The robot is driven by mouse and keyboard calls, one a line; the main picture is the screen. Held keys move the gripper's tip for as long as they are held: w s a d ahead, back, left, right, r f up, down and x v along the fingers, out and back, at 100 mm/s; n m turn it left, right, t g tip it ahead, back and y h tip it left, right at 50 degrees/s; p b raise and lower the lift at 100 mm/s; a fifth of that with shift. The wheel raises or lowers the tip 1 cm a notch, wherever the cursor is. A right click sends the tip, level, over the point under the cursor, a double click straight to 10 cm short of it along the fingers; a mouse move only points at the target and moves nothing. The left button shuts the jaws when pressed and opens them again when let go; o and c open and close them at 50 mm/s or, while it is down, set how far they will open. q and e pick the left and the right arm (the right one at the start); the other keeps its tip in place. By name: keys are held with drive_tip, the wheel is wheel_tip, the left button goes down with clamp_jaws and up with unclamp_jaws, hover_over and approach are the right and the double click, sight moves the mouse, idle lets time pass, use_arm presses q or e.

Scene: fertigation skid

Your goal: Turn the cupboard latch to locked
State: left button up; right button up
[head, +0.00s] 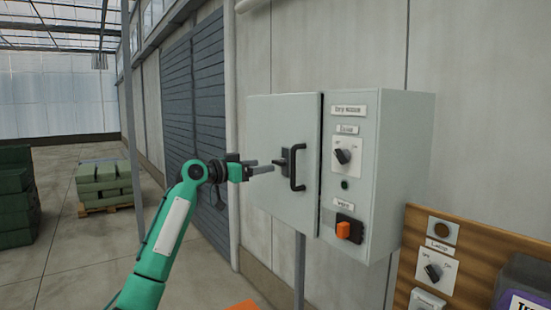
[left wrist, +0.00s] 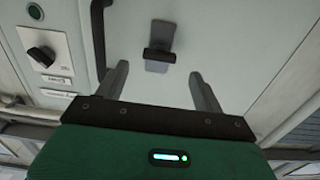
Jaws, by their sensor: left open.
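The grey cupboard door (head: 268,125) looks closed against its cabinet, with a dark seam along its right edge. The latch (head: 282,162) is a small black turn piece on a grey plate, left of the black bar handle (head: 298,167). In the left wrist view the latch (left wrist: 158,54) is a dark bar lying across its plate. My left gripper (head: 264,166) is open and points at the latch from the left. In the left wrist view its fingers (left wrist: 160,86) stand apart, with the latch beyond and between their tips; contact is not visible. My right gripper is not in view.
The control panel right of the door carries a rotary knob (head: 343,156) and an orange switch (head: 344,230). A wooden board (head: 473,255) with another knob (head: 433,272) stands at lower right. A post (head: 299,275) runs below the cabinet. Green stacks lie far left.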

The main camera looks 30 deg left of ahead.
sight(276, 163)
use_arm(q)
drive_tip(key=p+x, duration=0.2)
drive_tip(key=x, duration=0.3)
drive_tip(key=shift+w+r, duration=0.15)
drive_tip(key=shift+w, duration=0.05)
drive_tip(key=shift+w+d, duration=0.15)
drive_tip(key=shift+w, duration=0.2)
drive_tip(key=shift+c, duration=0.2)
drive_tip(key=c, duration=1)
drive_tip(key=shift+o, duration=0.2)
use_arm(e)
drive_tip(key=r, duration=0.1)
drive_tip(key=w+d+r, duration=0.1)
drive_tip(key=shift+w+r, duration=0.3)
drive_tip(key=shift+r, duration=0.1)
